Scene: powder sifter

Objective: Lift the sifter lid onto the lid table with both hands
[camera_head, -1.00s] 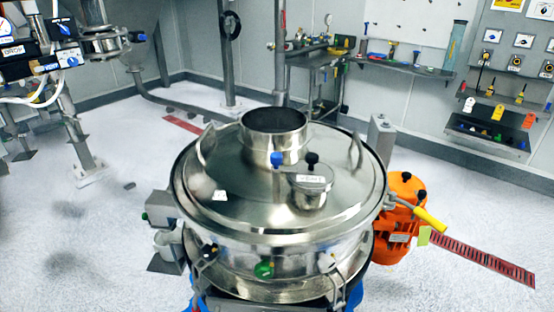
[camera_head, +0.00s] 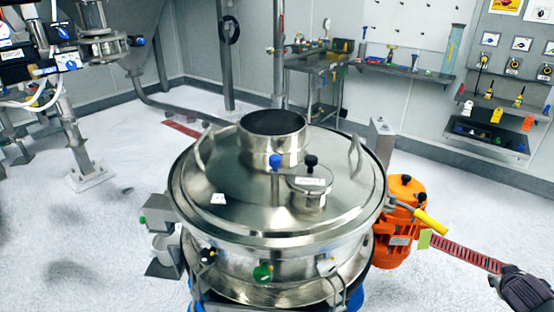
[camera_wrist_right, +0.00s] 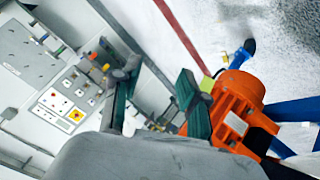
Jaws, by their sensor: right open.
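The sifter lid (camera_head: 235,182) is a shiny steel dome seated on the round steel sifter body (camera_head: 225,262) in the head view. It has a central open neck (camera_head: 272,123), a small capped port, and upright loop handles at its left (camera_head: 201,153) and right (camera_head: 355,157). My right gripper (camera_head: 496,281) is at the lower right edge, well apart from the lid. In the right wrist view its two fingers are spread and empty (camera_wrist_right: 157,92). The lid does not show there. My left gripper is not in view. I cannot identify a lid table for certain.
An orange motor (camera_head: 405,220) with a yellow-handled lever (camera_head: 429,221) stands right of the sifter; it also shows in the wrist view (camera_wrist_right: 238,105). A steel bench (camera_head: 306,62) and tool shelves (camera_head: 490,135) line the back. Pipework stands at left. Floor is open on both sides.

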